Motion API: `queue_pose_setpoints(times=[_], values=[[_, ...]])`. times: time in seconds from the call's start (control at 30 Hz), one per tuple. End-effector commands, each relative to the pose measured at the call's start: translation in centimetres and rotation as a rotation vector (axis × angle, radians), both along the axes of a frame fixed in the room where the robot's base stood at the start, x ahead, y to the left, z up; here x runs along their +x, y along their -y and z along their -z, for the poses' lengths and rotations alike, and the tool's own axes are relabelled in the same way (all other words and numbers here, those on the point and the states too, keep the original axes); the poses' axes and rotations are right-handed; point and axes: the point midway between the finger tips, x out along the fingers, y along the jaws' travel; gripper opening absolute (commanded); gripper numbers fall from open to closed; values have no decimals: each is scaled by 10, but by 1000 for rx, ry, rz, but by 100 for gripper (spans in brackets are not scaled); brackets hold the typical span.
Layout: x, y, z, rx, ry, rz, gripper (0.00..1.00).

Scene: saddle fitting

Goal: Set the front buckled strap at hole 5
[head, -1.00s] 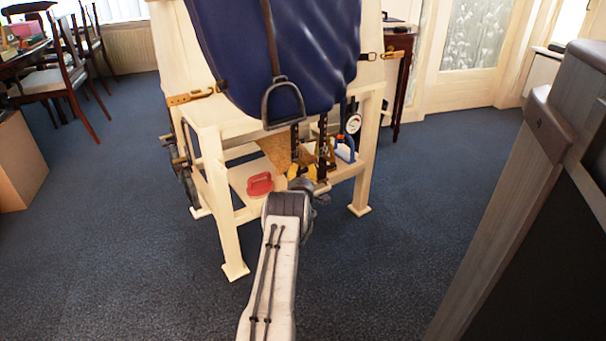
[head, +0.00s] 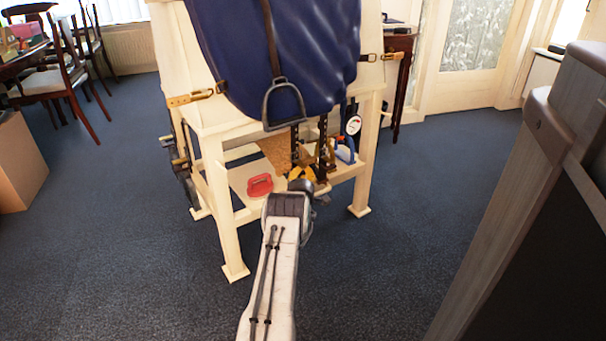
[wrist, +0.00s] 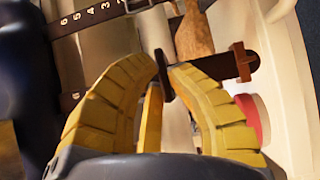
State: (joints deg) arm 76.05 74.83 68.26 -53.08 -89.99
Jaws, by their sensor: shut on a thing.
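In the wrist view, my gripper (wrist: 164,72) has yellow padded fingers with their tips closed on a dark brown strap piece (wrist: 215,68). This piece runs right from the tips and ends at a reddish-brown crossbar. A dark brown strap (wrist: 85,18) with holes and printed numbers, 5 among them, crosses the upper left. It meets a metal buckle (wrist: 138,4) at the top edge; I cannot tell which hole the pin is in. In the head view, my gripper (head: 301,176) is below the blue saddle (head: 280,50), near dark hanging straps (head: 294,146), and partly hidden by my wrist.
A cream wooden stand (head: 222,205) carries the saddle. A metal stirrup (head: 283,105) hangs in front. Tan side straps (head: 190,99) sit on the stand.

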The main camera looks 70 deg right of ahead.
Motion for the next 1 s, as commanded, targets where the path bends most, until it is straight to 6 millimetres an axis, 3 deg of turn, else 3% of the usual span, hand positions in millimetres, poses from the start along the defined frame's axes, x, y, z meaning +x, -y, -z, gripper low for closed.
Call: queue_pose_setpoints(times=[0.13,0.3,0.5,0.87,0.9,1.0], values=[[0,1,-12,-3,1,0,0],[0,1,-54,-7,2,0,0],[0,1,-83,-7,2,0,0],[0,1,-87,-9,2,0,0],[0,1,-87,-9,1,0,18],[0,1,-87,-10,1,0,27]])
